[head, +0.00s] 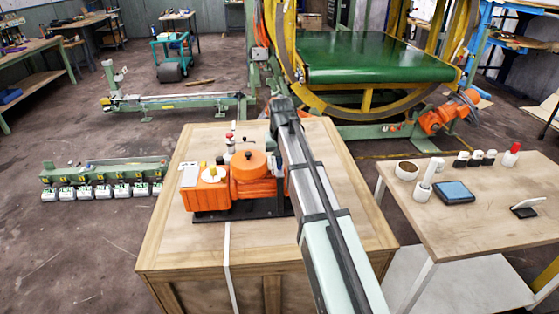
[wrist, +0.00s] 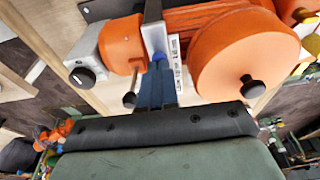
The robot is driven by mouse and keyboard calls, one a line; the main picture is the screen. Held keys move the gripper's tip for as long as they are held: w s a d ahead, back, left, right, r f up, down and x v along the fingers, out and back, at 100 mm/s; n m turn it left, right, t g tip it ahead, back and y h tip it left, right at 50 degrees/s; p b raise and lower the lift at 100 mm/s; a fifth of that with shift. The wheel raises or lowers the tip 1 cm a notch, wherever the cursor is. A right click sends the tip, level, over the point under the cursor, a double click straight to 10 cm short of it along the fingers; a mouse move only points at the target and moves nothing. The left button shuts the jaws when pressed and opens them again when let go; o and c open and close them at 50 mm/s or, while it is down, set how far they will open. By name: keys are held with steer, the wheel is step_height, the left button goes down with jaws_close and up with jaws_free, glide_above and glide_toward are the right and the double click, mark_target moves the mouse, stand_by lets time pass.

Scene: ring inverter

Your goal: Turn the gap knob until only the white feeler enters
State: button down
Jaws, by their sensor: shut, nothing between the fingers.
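The orange machine (head: 258,180) stands on the wooden crate, with a round orange drum on top. In the wrist view it shows an orange wheel (wrist: 238,55) with a black knob (wrist: 252,88) and, on the left, an orange cylinder (wrist: 120,45). Another black knob (wrist: 83,77) is at the far left, and a thin black handle (wrist: 130,98) hangs near the middle. A pale printed plate (wrist: 173,45) sits between the orange parts. My gripper (wrist: 157,62) has blue fingers together and empty, close to this plate; contact is unclear. I cannot tell which knob sets the gap or identify the white feeler.
The crate top (head: 340,220) is bare at front and right. A white disc with a yellow post (head: 213,173) sits on the machine's left. A side table (head: 470,235) at right holds cups, a blue-topped pad (head: 453,192) and small bottles. A green conveyor (head: 375,57) stands behind.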

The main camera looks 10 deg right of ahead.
step_height(320, 180, up, 7)
stand_by(1.0)
steer(key=s+d+f+g, duration=0.2)
steer(key=s+f+g, duration=0.1)
steer(key=s+f, duration=1.5)
steer(key=s+d+f+g, duration=0.3)
steer(key=s+f, duration=1.5)
steer(key=f, duration=0.3)
steer(key=s+d+f+g, duration=0.3)
steer(key=s+f, duration=1.6)
steer(key=f, duration=0.1)
steer(key=shift+f, duration=0.25)
steer(key=shift+s, duration=0.1)
